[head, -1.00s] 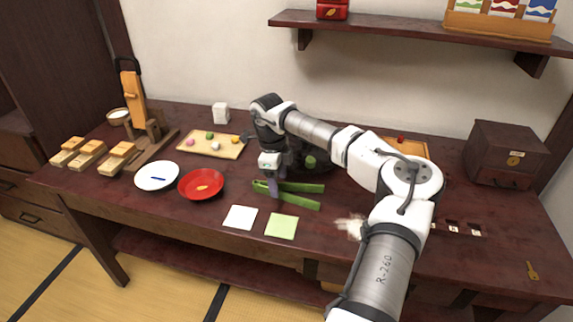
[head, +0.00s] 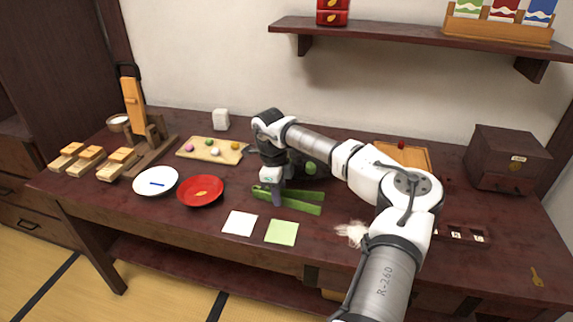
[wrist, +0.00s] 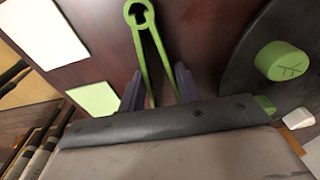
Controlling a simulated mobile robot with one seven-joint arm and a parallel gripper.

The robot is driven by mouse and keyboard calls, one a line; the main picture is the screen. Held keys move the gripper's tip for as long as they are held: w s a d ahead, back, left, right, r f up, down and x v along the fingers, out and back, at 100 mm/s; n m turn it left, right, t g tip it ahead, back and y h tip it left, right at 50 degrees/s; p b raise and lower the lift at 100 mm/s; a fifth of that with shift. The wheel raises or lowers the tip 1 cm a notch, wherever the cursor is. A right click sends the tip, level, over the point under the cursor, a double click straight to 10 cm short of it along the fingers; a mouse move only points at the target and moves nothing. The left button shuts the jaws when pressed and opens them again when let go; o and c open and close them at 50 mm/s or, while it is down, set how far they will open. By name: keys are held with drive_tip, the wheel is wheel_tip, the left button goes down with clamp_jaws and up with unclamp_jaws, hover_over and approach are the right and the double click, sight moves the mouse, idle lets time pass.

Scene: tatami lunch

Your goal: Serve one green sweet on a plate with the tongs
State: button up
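The green tongs (head: 305,207) lie on the dark table with their joined end to the left. My gripper (head: 277,198) points down at them. In the wrist view my gripper (wrist: 159,82) is open, one dark finger on each side of the tongs (wrist: 139,42); I cannot tell whether the fingers touch them. The green sweet (head: 208,142) sits among several coloured sweets on a wooden board (head: 228,155) at the back left. A white plate (head: 143,188) with a blue mark and a red plate (head: 187,200) with a gold mark stand in front of the board.
A white square (head: 239,223) and a pale green square (head: 281,232) lie in front of the tongs. A green-topped round object (head: 311,168) stands behind my arm, on something dark in the wrist view. Wooden blocks (head: 118,163) and a tall wooden stand (head: 133,100) are at left.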

drive_tip(key=shift+r, duration=0.1)
wheel_tip(320, 180, up, 12)
drive_tip(key=p, duration=0.8)
